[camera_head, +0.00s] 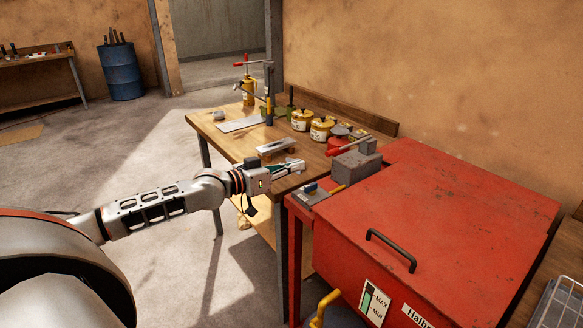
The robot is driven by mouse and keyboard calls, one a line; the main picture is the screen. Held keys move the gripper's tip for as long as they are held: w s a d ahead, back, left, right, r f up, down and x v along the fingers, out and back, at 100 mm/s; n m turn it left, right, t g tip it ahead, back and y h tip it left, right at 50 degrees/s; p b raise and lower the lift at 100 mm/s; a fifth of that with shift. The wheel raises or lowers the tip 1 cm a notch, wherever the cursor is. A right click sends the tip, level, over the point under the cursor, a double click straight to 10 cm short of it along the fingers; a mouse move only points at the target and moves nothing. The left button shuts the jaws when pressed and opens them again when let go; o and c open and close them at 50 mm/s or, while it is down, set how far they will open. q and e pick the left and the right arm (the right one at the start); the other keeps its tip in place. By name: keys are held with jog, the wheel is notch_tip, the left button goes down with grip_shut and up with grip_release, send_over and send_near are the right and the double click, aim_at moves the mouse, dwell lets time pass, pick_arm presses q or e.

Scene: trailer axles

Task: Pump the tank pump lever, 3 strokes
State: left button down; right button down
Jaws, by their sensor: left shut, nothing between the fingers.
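A big red tank-like cabinet (450,205) with a black handle (390,250) on its lid fills the right front. Its front carries a MAX/MIN level gauge (374,302). A yellow bar (322,307) with a bent top stands low at the cabinet's front, cut off by the bottom edge; it may be the pump lever, but its mount is hidden. My left gripper (295,166) is shut and empty. It appears over the near end of the wooden bench, left of the cabinet and well away from the yellow bar. My right gripper is out of view.
A grey block (355,167) and a small blue-topped tool (311,188) lie by the cabinet's left edge. A wire rack (560,305) stands at lower right.

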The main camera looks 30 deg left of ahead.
pick_arm(q)
jog(key=shift+s+a, duration=0.2)
jog(key=shift+s, duration=0.4)
dwell(0.3)
dwell(0.3)
